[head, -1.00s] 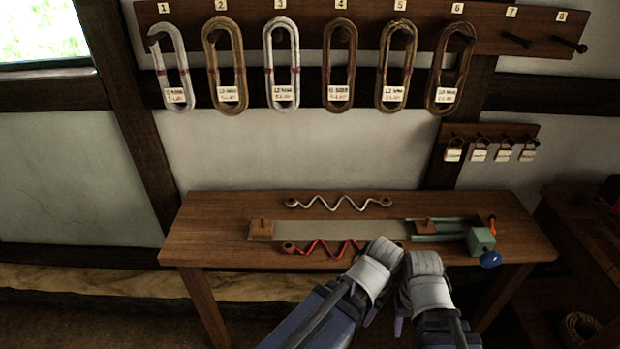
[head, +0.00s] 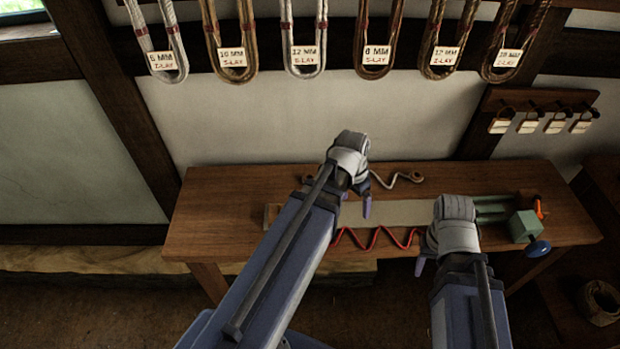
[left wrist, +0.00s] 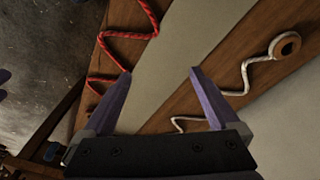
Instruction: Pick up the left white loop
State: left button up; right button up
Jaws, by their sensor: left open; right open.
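The white zigzag cord (head: 385,183) lies along the back of the bench with a round loop at each end. Its left white loop (head: 307,180) is partly hidden behind my left arm in the head view; a ring-shaped white loop (left wrist: 286,46) shows at upper right in the left wrist view. Its right white loop (head: 417,177) is clear. My left gripper (head: 357,203) is open and empty above the bench, right of the left loop; its spread fingers also show in the left wrist view (left wrist: 160,75). My right gripper (head: 428,266) is open at the bench's front edge.
A red zigzag cord (head: 375,238) lies along the bench's front. A pale strip (head: 400,212) runs between the cords. A green block (head: 524,227) with a blue knob stands at right. Labelled rope hanks, including a white one (head: 175,50), hang on the wall.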

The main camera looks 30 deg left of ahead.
pick_arm(q)
jog(key=w+a+t, duration=0.1)
jog(key=w+a, duration=0.2)
jog(key=a, duration=0.6)
jog(key=t, duration=0.2)
send_near(307, 175)
jog(key=d, duration=0.1)
jog(key=shift+w+d+f+h+b, duration=0.15)
jog(key=shift+w+f+b, duration=0.1)
jog(key=shift+f+b, duration=0.5)
jog(key=shift+w+d+f+h+b, duration=0.15)
jog(key=shift+w+f+b, duration=0.15)
jog(key=shift+f+b, duration=0.4)
jog(key=b+x, duration=0.5)
jog(key=shift+s+a+f, duration=0.25)
jog(key=shift+s+f, duration=0.05)
jog(key=shift+f, duration=0.05)
jog(key=shift+r, duration=0.1)
jog(key=shift+c, duration=0.2)
jog(key=c, duration=1.4)
jog(key=shift+r, duration=0.15)
notch_tip(307, 175, up, 10)
jog(key=p, duration=1)
